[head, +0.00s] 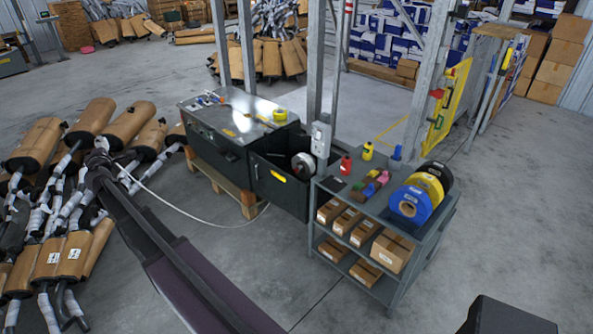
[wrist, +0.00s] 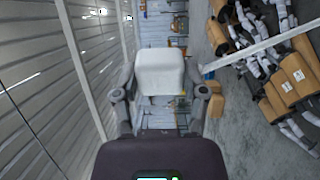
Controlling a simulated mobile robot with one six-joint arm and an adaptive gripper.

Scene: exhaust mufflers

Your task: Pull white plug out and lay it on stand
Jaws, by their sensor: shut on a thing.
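The white plug (wrist: 160,72) sits between the two fingers of my gripper (wrist: 160,93) in the wrist view. The gripper is shut on it. In the head view my gripper (head: 99,150) is at the left, in the air in front of the muffler heap; the plug is small there. A white cable (head: 180,217) runs from the gripper down to the floor by the dark cabinet, and it also crosses the right of the wrist view (wrist: 255,48). The grey shelf stand (head: 436,228) is right of centre, well apart from my gripper. A grey socket box (head: 320,139) is on the post behind it.
The stand's top holds a red bottle (head: 346,165), a yellow one (head: 367,151), tape rolls (head: 410,203) and coloured small items. Wrapped mufflers (head: 75,250) fill the left floor. A dark bench (head: 222,135) stands beside the stand.

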